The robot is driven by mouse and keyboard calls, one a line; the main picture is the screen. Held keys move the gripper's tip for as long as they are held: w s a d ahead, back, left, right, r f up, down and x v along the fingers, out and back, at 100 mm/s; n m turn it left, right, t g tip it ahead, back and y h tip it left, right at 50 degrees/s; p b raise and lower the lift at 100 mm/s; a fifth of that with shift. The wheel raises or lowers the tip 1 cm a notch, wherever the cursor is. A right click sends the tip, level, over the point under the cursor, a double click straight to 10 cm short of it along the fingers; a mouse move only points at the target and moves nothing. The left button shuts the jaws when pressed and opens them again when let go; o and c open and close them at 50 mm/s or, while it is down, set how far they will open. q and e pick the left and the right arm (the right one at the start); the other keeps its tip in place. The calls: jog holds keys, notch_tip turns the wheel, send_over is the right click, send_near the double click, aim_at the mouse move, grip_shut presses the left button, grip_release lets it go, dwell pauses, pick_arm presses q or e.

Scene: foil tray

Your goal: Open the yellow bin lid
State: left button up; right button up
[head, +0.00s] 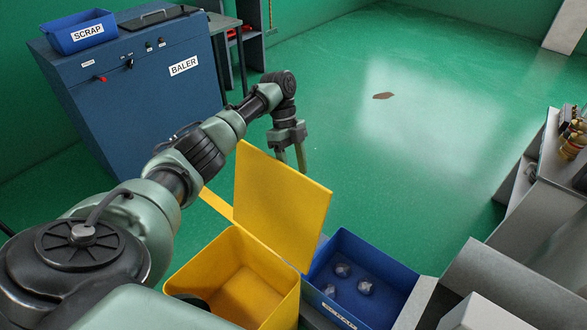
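The yellow bin (187,276) stands at the bottom centre, and I see into its open top. Its yellow lid (283,205) is raised and tilted up from the bin's far side. My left arm reaches over from the left. My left gripper (292,160) points down by the lid's upper edge, with a gap between its two fingers. The lid may hide the fingertips, and I cannot tell whether they touch it. Nothing shows between the fingers. My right gripper is not in view.
A blue scrap bin (398,274) with crumpled foil balls stands right of the yellow bin. A blue baler (140,85) with a small scrap tray (80,33) on top stands at upper left. Grey counters (520,255) are at right. The green floor (430,120) beyond is mostly clear.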

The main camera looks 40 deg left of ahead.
pick_arm(q)
jog(key=shift+w, duration=0.3)
jog(key=shift+r, duration=0.1)
jog(key=b+v, duration=0.1)
jog(key=v, duration=0.6)
jog(key=shift+s+a+r, duration=0.15)
jog(key=shift+a+r, duration=0.05)
jog(key=shift+r, duration=0.15)
